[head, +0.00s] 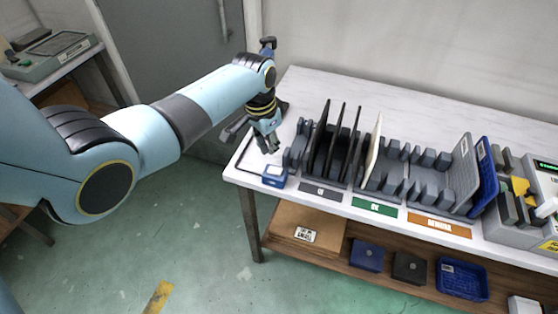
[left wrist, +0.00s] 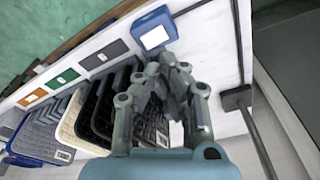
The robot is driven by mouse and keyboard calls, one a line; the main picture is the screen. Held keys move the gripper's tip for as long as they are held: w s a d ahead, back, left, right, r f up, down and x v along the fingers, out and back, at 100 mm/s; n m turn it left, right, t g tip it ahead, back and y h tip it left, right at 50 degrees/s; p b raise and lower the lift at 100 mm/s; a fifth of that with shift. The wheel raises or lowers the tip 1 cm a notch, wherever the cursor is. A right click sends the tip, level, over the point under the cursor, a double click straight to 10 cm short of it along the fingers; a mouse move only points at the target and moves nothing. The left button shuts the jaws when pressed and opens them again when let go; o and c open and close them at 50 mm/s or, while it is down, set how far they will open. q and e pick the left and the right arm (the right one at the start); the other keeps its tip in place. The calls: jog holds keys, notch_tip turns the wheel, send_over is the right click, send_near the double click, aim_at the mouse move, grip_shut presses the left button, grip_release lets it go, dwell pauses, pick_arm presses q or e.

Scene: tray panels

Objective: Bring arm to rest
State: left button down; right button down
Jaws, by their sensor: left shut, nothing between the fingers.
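My left arm (head: 190,112) reaches in from the left in the head view. Its gripper (head: 268,150) points down over the left end of the white table (head: 425,105), just behind a small blue device (head: 275,175). The left gripper is shut and empty. In the left wrist view its fingers (left wrist: 165,70) are together, close to the blue device (left wrist: 155,32) with its white face. I cannot tell from these views whether the fingertips touch anything. My right gripper is not in view.
Racks hold several dark panels (head: 335,140), a cream panel (head: 373,145), a grey panel (head: 463,170) and a blue panel (head: 486,172). A grey machine (head: 515,225) stands at the right. The lower shelf (head: 340,258) holds trays. Open floor lies left of the table.

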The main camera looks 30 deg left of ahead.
pick_arm(q)
jog(key=s+f+n+g+y+b, duration=0.1)
jog(key=s+f+b, duration=2.2)
jog(key=s+f, duration=2.3)
jog(key=shift+s+f+n, duration=0.3)
jog(key=shift+f+n, duration=0.6)
jog(key=shift+f, duration=0.9)
